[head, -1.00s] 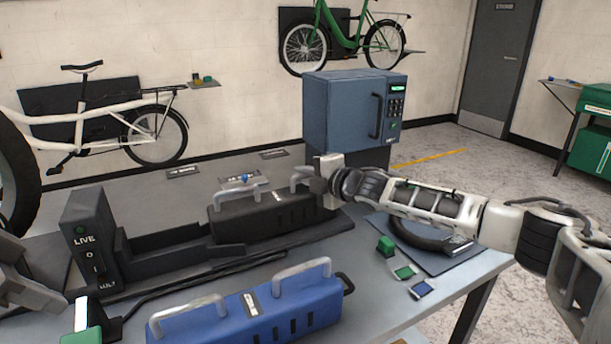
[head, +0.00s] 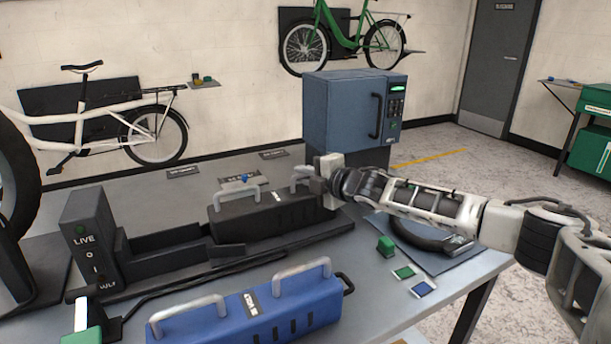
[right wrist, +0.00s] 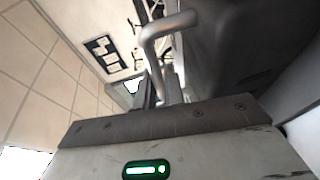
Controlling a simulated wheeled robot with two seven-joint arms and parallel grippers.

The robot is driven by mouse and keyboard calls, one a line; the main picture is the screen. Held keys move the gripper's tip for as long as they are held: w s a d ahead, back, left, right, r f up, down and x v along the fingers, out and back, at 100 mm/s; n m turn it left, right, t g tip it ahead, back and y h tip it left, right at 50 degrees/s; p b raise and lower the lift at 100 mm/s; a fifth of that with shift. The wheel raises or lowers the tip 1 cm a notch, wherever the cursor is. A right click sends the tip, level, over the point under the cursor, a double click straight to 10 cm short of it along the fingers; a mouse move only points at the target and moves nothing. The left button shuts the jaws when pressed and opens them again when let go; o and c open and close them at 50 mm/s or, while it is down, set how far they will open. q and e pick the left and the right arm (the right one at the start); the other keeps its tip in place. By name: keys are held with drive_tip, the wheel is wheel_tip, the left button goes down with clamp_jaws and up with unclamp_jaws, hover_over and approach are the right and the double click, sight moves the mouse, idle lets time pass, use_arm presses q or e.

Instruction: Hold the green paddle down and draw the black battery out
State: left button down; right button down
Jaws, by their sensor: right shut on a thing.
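The black battery (head: 265,218) lies at the right end of its dark dock (head: 195,268), with its two silver handles on top. The dock's trough to its left is empty. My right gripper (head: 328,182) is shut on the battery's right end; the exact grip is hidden. In the right wrist view the battery (right wrist: 245,45) fills the upper right, with a silver handle (right wrist: 165,40) beside it. A green paddle (head: 84,335) with a white upper part shows at the lower left, cut by the frame edge. My left gripper is not in view.
A blue battery (head: 255,310) lies along the bench front. A dark post marked LIVE (head: 88,240) stands at the dock's left end. A blue-grey cabinet (head: 345,110) stands behind. A dark mat (head: 440,250) and small green and blue pieces lie at the right.

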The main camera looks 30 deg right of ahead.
drive_tip(key=shift+w+r, duration=0.1)
drive_tip(key=shift+r, duration=0.25)
drive_tip(key=c, duration=1.4)
unclamp_jaws()
drive_tip(key=shift+f, duration=0.2)
